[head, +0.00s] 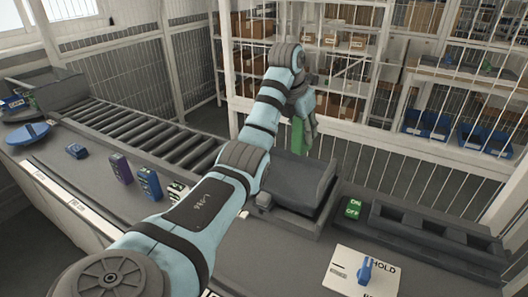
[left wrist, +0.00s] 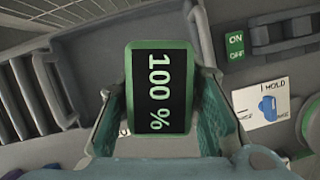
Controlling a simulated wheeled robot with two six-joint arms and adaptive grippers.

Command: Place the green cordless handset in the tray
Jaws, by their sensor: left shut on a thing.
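The green cordless handset (head: 298,136) hangs from my left gripper (head: 304,122) in the head view, above a dark grey tray (head: 292,181) at the end of the roller conveyor. In the left wrist view the handset (left wrist: 160,88) has a green rim and a dark face reading "100 %". My left gripper's two fingers are shut on its sides. The tray (left wrist: 72,75) lies below and to the left of it there, apart from the handset. My forearm hides part of the counter in the head view. My right gripper is not in view.
A roller conveyor (head: 135,127) runs to the tray. Purple (head: 121,168) and blue (head: 149,183) handsets stand at left. At right are an ON/OFF sign (head: 353,208), a long dark rack (head: 425,228) and a white HOLD plate (head: 350,277) with a blue lever. Wire fencing stands behind.

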